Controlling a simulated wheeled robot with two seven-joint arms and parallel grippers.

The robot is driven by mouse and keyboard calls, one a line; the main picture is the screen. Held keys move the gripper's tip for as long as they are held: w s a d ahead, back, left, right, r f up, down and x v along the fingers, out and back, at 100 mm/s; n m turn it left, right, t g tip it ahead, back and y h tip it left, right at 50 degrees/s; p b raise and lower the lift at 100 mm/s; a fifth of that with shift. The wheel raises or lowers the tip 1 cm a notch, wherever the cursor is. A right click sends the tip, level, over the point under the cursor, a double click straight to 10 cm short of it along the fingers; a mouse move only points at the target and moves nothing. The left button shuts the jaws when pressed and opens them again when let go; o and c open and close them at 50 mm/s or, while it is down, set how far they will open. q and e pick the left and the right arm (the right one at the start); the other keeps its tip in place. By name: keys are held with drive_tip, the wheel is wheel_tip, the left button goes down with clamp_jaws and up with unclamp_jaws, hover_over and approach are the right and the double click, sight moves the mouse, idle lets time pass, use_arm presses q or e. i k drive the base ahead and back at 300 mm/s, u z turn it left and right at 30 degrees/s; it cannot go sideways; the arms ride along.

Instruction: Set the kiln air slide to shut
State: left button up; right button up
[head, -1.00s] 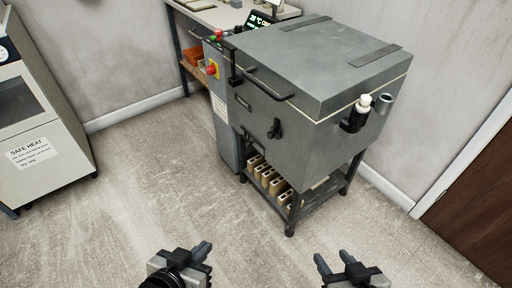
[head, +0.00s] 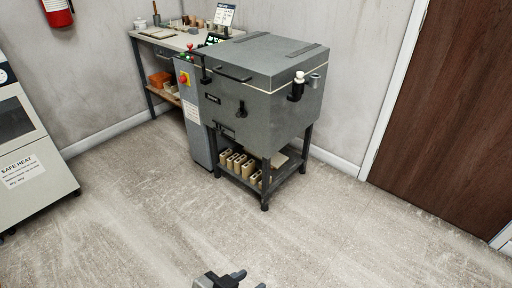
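The grey kiln (head: 262,85) stands on a dark stand near the middle of the head view, lid closed. Its front has a black lever-like fitting (head: 241,109) and a small dark fitting (head: 226,132) low on the left. A black bracket with a white knob (head: 299,77) is on its right side. I cannot tell for certain which part is the air slide, or its setting. My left gripper (head: 250,280) is at the bottom edge, partly cut off, its fingertips apart with nothing seen between them. It is well short of the kiln. My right gripper is out of view.
A control cabinet (head: 194,118) stands against the kiln's left side. A workbench (head: 180,41) is behind it. A cabinet labelled SAFE HEAT (head: 30,190) is at the far left. A brown door (head: 445,110) is at the right. The floor (head: 190,220) before the kiln is clear.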

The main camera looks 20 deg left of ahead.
sight(223, 130)
drive_tip(key=u, duration=0.95)
drive_tip(key=i, duration=2.1)
drive_tip(key=z, duration=0.25)
